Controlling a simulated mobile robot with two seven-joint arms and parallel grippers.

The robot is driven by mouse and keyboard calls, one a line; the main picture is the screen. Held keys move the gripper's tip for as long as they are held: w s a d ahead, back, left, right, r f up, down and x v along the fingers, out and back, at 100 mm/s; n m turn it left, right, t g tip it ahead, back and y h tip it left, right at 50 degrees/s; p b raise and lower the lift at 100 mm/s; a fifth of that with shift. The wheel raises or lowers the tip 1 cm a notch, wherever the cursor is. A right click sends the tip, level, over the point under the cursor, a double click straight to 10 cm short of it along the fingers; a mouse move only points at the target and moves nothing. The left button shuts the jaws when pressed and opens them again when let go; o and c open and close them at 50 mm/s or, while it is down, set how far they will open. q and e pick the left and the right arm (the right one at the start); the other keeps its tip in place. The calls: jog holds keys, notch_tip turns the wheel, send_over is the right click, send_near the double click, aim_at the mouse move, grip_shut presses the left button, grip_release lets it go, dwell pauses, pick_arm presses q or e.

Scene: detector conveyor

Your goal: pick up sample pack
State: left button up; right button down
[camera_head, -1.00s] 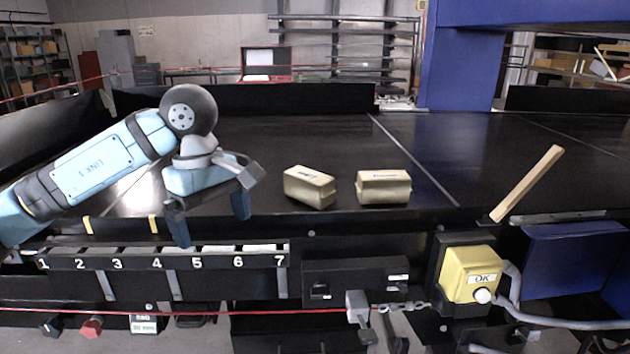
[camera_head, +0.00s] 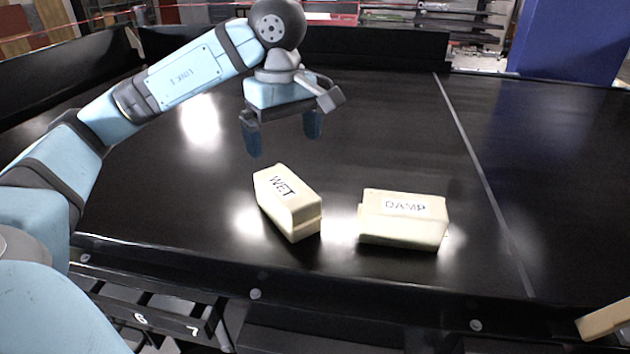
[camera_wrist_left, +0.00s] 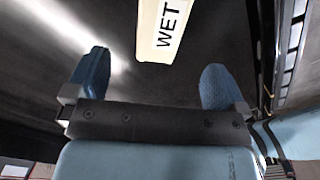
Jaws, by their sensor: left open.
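Two cream sample packs lie on the black conveyor belt. The pack labelled WET (camera_head: 288,205) is on the left and sits at an angle. The pack labelled DAMP (camera_head: 403,218) lies to its right, with a gap between them. My left gripper (camera_head: 284,146) is open and empty, above the belt and behind the WET pack in the head view. In the left wrist view the WET pack (camera_wrist_left: 162,30) shows at the top, ahead of and between the two blue fingers (camera_wrist_left: 152,82), not gripped. My right gripper is not in view.
The conveyor belt (camera_head: 385,130) is clear behind the packs. A rack with numbered slots (camera_head: 165,318) is below the front edge at lower left. A light wooden piece (camera_head: 603,320) shows at lower right. A blue post (camera_head: 570,42) stands at the back right.

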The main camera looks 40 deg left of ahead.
aim_at(285, 186)
pick_arm(q)
jog(key=shift+w+f, duration=0.2)
jog(key=shift+f, duration=0.05)
jog(key=f, duration=0.1)
jog(key=s+f+b, duration=0.1)
jog(key=f, duration=0.4)
jog(key=shift+w+f, duration=0.2)
jog(key=shift+f, duration=1.25)
notch_tip(285, 186, down, 4)
jog(key=shift+a+f+p, duration=0.1)
jog(key=shift+p, duration=0.45)
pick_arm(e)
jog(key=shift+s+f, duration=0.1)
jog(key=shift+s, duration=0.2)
pick_arm(q)
jog(key=shift+c, duration=0.5)
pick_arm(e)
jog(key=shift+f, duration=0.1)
